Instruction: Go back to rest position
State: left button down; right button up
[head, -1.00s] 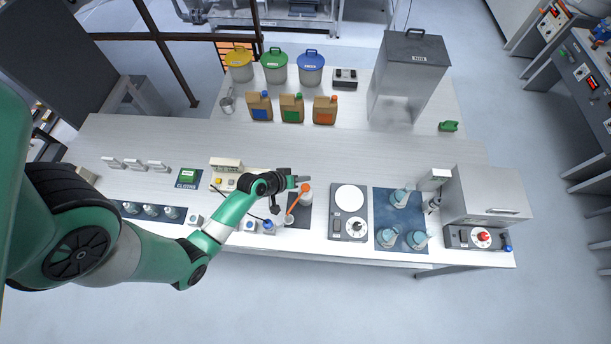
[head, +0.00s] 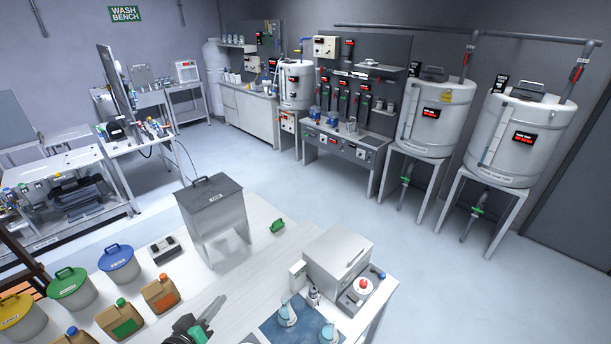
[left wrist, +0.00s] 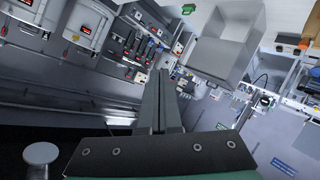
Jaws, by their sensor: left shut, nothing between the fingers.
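My left gripper (head: 214,308) shows at the bottom edge of the head view, above the white bench, with most of its arm cut off. Its dark fingers are together and empty. In the left wrist view the two closed fingers (left wrist: 162,108) point up the picture, with nothing between them. The grey lidded salt hopper (head: 212,210) stands on the bench beyond the gripper, and its box (left wrist: 222,45) also shows in the left wrist view. My right gripper is in neither view.
Jugs (head: 160,293) and lidded buckets (head: 120,264) stand left of the gripper. A grey oven-like box (head: 338,258) and flasks on a blue mat (head: 262,328) are to its right. A green scoop (head: 278,226) lies by the hopper. Tall white tanks (head: 515,135) stand beyond open floor.

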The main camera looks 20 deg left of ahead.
pick_arm(q)
jog(key=w+d+r+m+t+h, duration=0.1)
jog(key=d+r+m+t, duration=0.2)
jog(key=r, duration=0.9)
jog(key=w+d+r+m+t+h, duration=0.15)
jog(key=d+r, duration=0.45)
jog(key=r, duration=0.6)
jog(key=w+d+r+m+t+h, duration=0.1)
jog(key=w+d+r+t, duration=0.2)
jog(key=r, duration=0.9)
jog(key=s+d+r+m+t, duration=0.3)
jog(key=s+r+t, duration=0.3)
jog(key=s+r, duration=1)
notch_tip(320, 180, up, 4)
jog(key=shift+d+f, duration=0.25)
jog(key=shift+d, duration=0.25)
jog(key=shift+w, duration=0.1)
